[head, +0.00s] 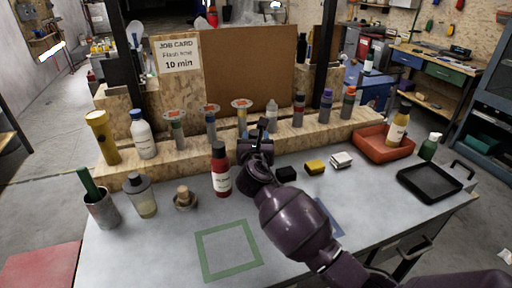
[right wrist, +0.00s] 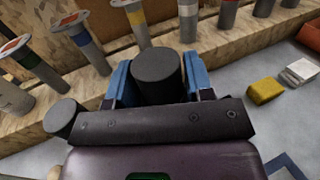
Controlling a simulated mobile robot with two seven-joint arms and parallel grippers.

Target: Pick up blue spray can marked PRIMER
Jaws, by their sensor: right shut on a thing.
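My right gripper (head: 258,148) is at the front edge of the wooden ledge, above the bench. In the right wrist view its blue fingers stand on both sides of a can with a round dark grey cap (right wrist: 158,75), and it is shut on that can. The can's body and label are hidden by the gripper, so I cannot read PRIMER or see its colour. In the head view my gripper covers it. A red bottle with a dark cap (head: 221,172) stands just left of the gripper; its cap shows in the right wrist view (right wrist: 62,118). My left gripper is not in view.
The wooden ledge (head: 180,158) holds several cans and disc-topped tubes behind the gripper. A black block (head: 286,174), a yellow block (head: 315,167) and a red tray (head: 372,147) are to the right. The bench around the green square (head: 229,249) is clear.

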